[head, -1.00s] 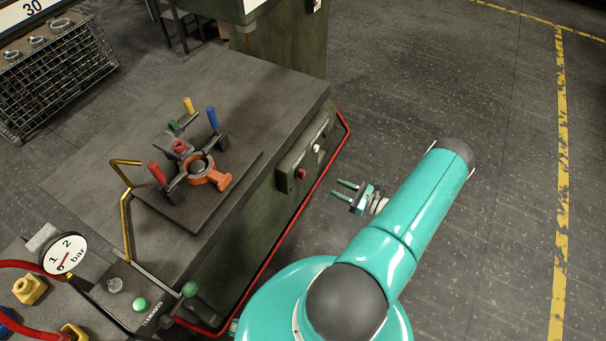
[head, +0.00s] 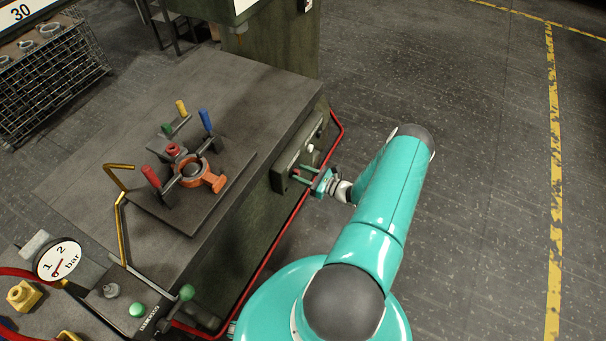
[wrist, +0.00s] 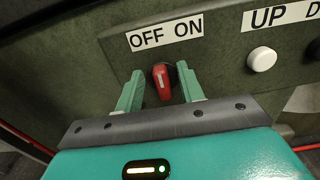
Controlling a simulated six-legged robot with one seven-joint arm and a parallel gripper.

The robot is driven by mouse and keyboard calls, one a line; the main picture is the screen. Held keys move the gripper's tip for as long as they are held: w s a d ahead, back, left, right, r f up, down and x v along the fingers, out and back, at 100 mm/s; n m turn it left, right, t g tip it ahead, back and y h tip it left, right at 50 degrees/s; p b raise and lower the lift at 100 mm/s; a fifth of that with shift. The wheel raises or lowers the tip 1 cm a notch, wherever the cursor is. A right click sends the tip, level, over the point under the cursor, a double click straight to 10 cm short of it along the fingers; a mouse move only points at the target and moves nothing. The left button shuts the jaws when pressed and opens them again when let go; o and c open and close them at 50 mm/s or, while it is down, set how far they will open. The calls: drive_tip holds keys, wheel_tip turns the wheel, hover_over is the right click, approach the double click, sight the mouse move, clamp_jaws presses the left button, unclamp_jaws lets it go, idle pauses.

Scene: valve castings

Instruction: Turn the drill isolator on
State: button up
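The drill isolator is a red rotary knob (wrist: 162,84) with a white pointer line, on a dark green panel on the side of the drill's base. OFF and ON labels (wrist: 166,33) are above it. In the wrist view the pointer stands nearly upright, leaning slightly left toward OFF. My gripper (wrist: 160,69) is open, with one green finger on each side of the knob. A gap shows on the left; contact on the right is hard to judge. In the head view my gripper (head: 305,177) is at the panel and largely hides the knob.
A white button (wrist: 262,59) under the UP label is right of the knob, with a dark button further right. A red rail (head: 268,252) runs along the base's lower edge. A clamp fixture with an orange casting (head: 205,179) sits on the table (head: 215,85). Floor to the right is clear.

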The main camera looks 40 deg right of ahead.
drive_tip(key=shift+c, duration=0.5)
clamp_jaws()
drive_tip(key=shift+d+m, duration=0.1)
drive_tip(key=shift+m, duration=0.4)
drive_tip(key=m, duration=0.5)
drive_tip(key=d+m, duration=0.1)
drive_tip(key=m, duration=0.2)
drive_tip(key=shift+w+f, duration=0.2)
drive_tip(key=shift+f, duration=0.05)
drive_tip(key=m, duration=0.3)
drive_tip(key=f+m, duration=0.1)
drive_tip(key=m, duration=0.4)
drive_tip(key=shift+w+d+f+m, duration=0.15)
drive_tip(key=shift+d+m, duration=0.1)
drive_tip(key=shift+m, duration=0.15)
